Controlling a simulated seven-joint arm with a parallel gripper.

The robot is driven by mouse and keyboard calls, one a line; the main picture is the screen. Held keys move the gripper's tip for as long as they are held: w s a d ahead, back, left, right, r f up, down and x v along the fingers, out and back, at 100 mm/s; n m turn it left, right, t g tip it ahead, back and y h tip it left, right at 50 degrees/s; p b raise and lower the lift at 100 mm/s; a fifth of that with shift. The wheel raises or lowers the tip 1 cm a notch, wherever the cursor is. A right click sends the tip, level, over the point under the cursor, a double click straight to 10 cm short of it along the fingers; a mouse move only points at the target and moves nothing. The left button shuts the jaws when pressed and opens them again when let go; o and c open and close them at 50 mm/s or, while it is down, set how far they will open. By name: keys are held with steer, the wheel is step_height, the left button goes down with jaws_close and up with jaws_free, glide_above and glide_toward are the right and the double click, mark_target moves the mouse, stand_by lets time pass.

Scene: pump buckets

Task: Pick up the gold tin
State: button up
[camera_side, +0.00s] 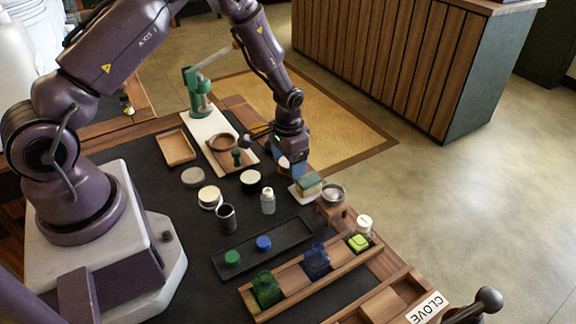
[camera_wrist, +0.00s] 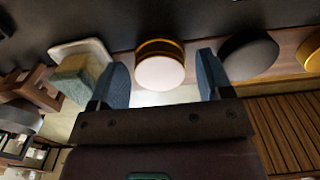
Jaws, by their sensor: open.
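The gold tin (camera_wrist: 161,72) is a short round tin with a gold band and a pale flat face. In the wrist view it lies between the two blue fingers of my gripper (camera_wrist: 160,80), with gaps on both sides. The fingers are spread and hold nothing. In the side view my gripper (camera_side: 290,168) is low over the far right part of the dark mat. The tin is mostly hidden there by the fingers.
A sponge (camera_side: 309,183) on a white dish sits close beside my gripper. A dark round item (camera_wrist: 249,55) is at the other side in the wrist view. A bottle (camera_side: 268,201), a dark cup (camera_side: 226,218) and a black tray (camera_side: 252,262) stand nearer the front.

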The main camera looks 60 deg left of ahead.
steer(key=c, duration=0.8)
steer(key=shift+r, duration=3.05)
steer(key=shift+a, duration=0.15)
